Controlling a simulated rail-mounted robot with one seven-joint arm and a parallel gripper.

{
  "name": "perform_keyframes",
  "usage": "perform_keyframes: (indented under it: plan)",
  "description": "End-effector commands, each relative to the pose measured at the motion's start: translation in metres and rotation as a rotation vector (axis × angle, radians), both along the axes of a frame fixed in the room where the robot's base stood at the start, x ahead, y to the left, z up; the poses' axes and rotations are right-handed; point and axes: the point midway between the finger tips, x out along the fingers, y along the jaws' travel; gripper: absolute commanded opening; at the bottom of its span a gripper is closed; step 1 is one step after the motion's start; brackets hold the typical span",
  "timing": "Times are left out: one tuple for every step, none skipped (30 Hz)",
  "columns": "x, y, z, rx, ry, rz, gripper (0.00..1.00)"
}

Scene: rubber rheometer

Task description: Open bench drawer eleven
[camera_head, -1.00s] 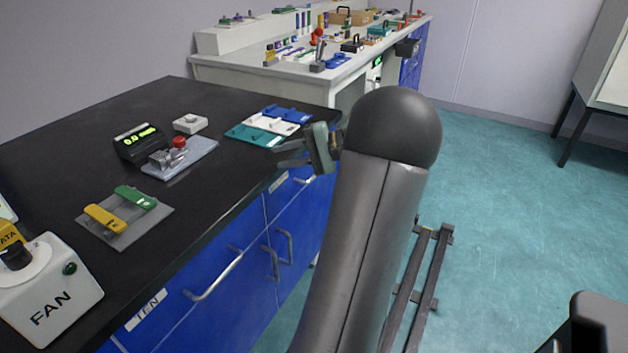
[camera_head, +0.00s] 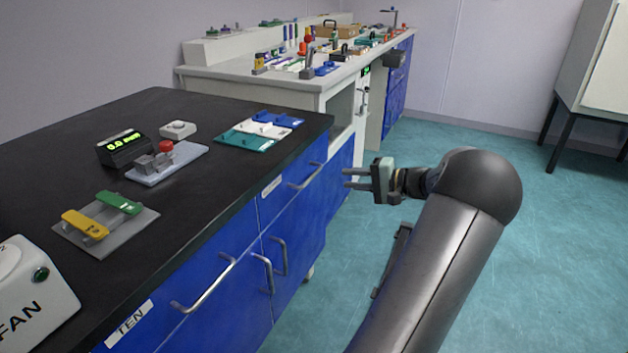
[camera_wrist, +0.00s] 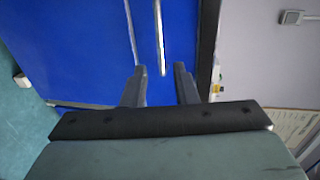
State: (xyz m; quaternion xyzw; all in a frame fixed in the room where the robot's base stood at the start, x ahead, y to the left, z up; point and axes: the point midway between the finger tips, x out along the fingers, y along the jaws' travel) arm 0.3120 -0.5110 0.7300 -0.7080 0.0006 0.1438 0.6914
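The black-topped bench (camera_head: 215,130) has blue fronts. A drawer front (camera_head: 290,203) at its far end carries a small label (camera_head: 271,187), too small to read, and a metal bar handle (camera_head: 306,178). A nearer drawer (camera_head: 190,325) is labelled TEN and has its own bar handle (camera_head: 205,288). Both drawers look shut. My gripper (camera_head: 345,178) is open and empty, out from the bench's far end, with its fingers pointing at the blue fronts. In the wrist view, a bar handle (camera_wrist: 159,35) lies ahead, lined up between the open fingers (camera_wrist: 158,69), apparently not touched.
Two cupboard handles (camera_head: 272,262) stick out below the drawers. The bench top holds a coloured tray set (camera_head: 258,131), a display device (camera_head: 124,148) and a FAN box (camera_head: 30,295). A white bench (camera_head: 255,80) stands behind. The floor at right (camera_head: 480,135) is clear.

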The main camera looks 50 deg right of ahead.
Motion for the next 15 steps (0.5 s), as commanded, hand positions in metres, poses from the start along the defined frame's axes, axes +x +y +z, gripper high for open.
perform_keyframes:
  plan:
    - [0.012,0.003,-0.005,0.001,-0.001,0.004,0.26]
    - [0.018,0.005,-0.007,0.000,0.000,0.004,0.26]
    - [0.027,0.007,-0.009,0.000,0.000,0.005,0.26]
    - [0.034,0.008,-0.010,0.000,0.000,0.004,0.26]
    - [0.040,0.009,-0.011,0.000,-0.001,0.004,0.26]
    - [0.048,0.011,-0.013,0.000,0.000,0.003,0.26]
    - [0.055,0.012,-0.014,0.000,-0.001,0.004,0.26]
    - [0.061,0.014,-0.016,0.000,-0.001,0.004,0.26]
    - [0.069,0.015,-0.017,0.000,0.000,0.004,0.26]
    - [0.074,0.016,-0.018,0.000,0.000,0.005,0.26]
    - [0.080,0.017,-0.020,0.000,0.000,0.004,0.26]
    - [0.086,0.019,-0.021,0.000,0.000,0.004,0.26]
    - [0.091,0.020,-0.022,0.001,0.000,0.003,0.26]
    - [0.095,0.020,-0.023,0.001,0.000,0.003,0.26]
    - [0.101,0.022,-0.023,0.001,-0.001,0.003,0.26]
